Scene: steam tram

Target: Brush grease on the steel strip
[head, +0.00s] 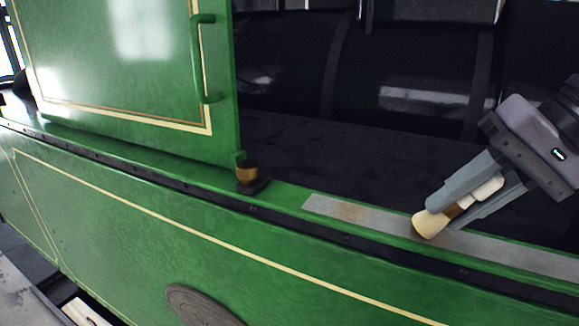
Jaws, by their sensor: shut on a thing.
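The steel strip (332,209) is a grey flat band let into the top of the green ledge, with a rusty brown patch near its left end. My gripper (470,204) is at the right, shut on a brush (430,224). The brush has pale cream bristles and a brown and whitish handle, mostly hidden between the fingers. It is tilted, with its bristles pointing down-left at the strip. The bristle tip is on or just above the strip; I cannot tell which. No grease is clearly visible on the strip.
A small brass cup (247,173) on a dark base stands on the ledge, left of the strip. An open green door panel (130,75) with a handle rises behind it. A dark boiler (400,80) fills the back. An oval plate (200,306) is on the green side.

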